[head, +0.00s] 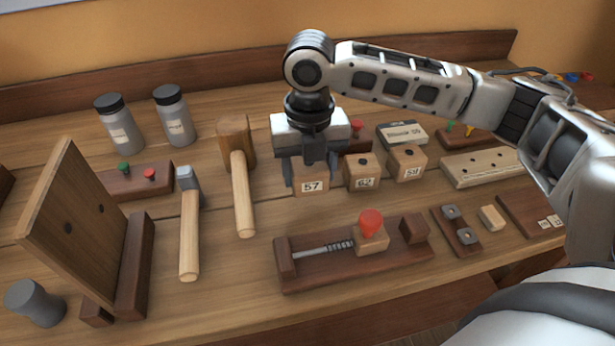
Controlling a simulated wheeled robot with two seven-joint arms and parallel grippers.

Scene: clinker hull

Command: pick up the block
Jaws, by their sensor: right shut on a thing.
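My right gripper (311,177) points down over the middle of the bench, its arm coming in from the right. It is shut on a small wooden block labelled 57 (312,187), with a finger on either side. The gripper hides the block's top. I cannot tell whether the block touches the bench or is slightly raised. Two similar wooden blocks stand just to its right, one labelled 62 (363,183) and one whose label seems to read 51 (408,174); each has a dark hole on top. My left gripper is not in view.
Left are a mallet (243,195), a hammer (189,240), two grey jars (119,130) and an upright board (70,222). A screw jig with a red knob (371,223) lies in front. A pale rail (478,167) lies right. The front edge is clear.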

